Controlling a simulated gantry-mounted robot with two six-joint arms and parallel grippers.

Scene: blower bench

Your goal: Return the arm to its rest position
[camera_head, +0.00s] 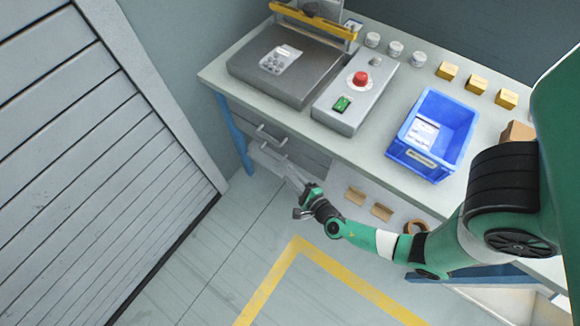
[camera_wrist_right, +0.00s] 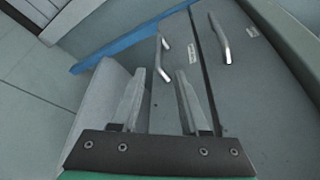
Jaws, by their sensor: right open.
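My right arm (camera_head: 385,240) is green and reaches in from the right in the head view. It stretches low along the front of the bench. Its gripper (camera_head: 296,184) is in front of the bench drawers, below the tabletop. Beyond the fingers are the grey drawer fronts (camera_wrist_right: 185,55) with two metal handles (camera_wrist_right: 222,40). I cannot tell how near the fingertips are to the drawers. My left gripper is not in view.
The bench (camera_head: 395,185) carries a grey machine (camera_head: 290,75), a control box (camera_head: 350,105) with a red button (camera_head: 361,78), a blue bin (camera_head: 450,120) and several yellow boxes (camera_head: 447,70). A lower shelf (camera_head: 348,212) holds brown pieces and a tape roll. Floor (camera_head: 215,255) at the left is clear.

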